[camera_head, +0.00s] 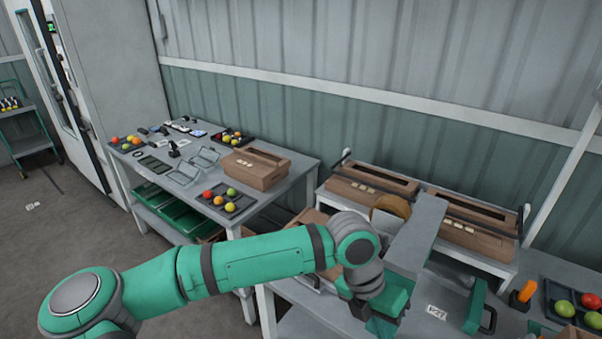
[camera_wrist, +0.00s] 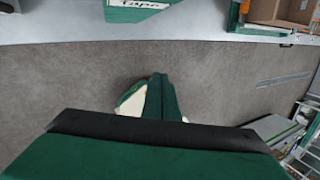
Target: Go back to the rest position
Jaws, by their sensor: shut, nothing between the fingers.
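My arm reaches across the head view from the lower left to the right bench, its elbow bent and its wrist low near the bench's front. My gripper shows in the wrist view (camera_wrist: 157,97) with its green, pale-sided fingers together and nothing between them. They are over bare grey floor, apart from the bench edge at the top. In the head view the fingertips cannot be made out beyond the wrist.
The left table (camera_head: 291,172) carries tomato trays and a carton (camera_head: 256,168).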

